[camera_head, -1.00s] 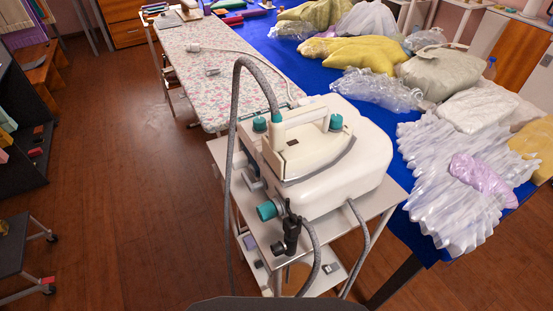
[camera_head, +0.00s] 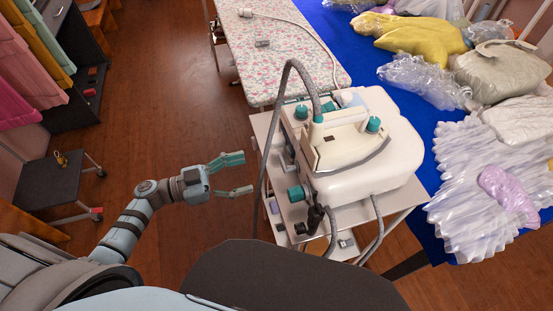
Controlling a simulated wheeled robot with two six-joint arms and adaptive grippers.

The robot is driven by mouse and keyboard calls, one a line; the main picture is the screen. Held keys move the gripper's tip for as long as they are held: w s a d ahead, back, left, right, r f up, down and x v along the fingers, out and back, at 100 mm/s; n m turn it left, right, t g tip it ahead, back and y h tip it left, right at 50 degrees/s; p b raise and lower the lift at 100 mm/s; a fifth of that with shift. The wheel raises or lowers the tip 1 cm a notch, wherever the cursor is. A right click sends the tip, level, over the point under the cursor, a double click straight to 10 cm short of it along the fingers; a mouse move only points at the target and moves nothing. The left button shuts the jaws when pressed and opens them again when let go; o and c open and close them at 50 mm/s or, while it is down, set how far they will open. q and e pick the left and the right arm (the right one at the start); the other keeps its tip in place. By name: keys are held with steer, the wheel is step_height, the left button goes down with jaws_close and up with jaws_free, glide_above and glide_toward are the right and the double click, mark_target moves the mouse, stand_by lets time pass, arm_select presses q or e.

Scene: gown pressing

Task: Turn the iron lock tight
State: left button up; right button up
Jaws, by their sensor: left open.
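The white steam iron (camera_head: 338,143) sits on its white boiler station (camera_head: 385,160), with a grey hose rising in a loop from it. Teal knobs show on the iron station: one at the lower front left (camera_head: 296,193), one at the upper left (camera_head: 301,111) and one on the right (camera_head: 373,124). I cannot tell which of them is the lock. My left gripper (camera_head: 242,174) is open and empty, left of the station and apart from it, with its fingers pointing right toward it. My right gripper is not in view.
The station stands on a metal trolley (camera_head: 264,125). A flowered ironing board (camera_head: 270,50) lies behind it. A blue table (camera_head: 420,130) with bagged garments is on the right. The brown floor between is clear.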

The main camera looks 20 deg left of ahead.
mark_target(281, 163)
arm_select(q)
steer(key=x, duration=1)
steer(key=shift+a, duration=0.15)
steer(key=c, duration=1.2)
steer(key=shift+o, duration=0.2)
steer(key=shift+m, duration=0.4)
steer(key=m, duration=0.1)
steer(key=m+p, duration=0.1)
steer(key=m, duration=0.1)
steer(key=shift+s+r, duration=0.1)
steer(key=shift+r, duration=0.25)
steer(key=m, duration=0.2)
steer(key=shift+s+r+m, duration=0.1)
steer(key=shift+r+m, duration=0.1)
steer(key=shift+m, duration=0.1)
steer(key=m, duration=0.5)
steer(key=shift+s+d+r+b, duration=0.25)
steer(key=shift+s+d+b, duration=0.1)
steer(key=m, duration=0.2)
steer(key=m+b, duration=0.1)
steer(key=m, duration=0.1)
steer(key=s+m, duration=0.1)
steer(key=m, duration=0.1)
steer(key=shift+d+r+b, duration=0.1)
steer(key=shift+d+b, duration=0.15)
steer(key=shift+b, duration=0.15)
steer(key=shift+m, duration=0.4)
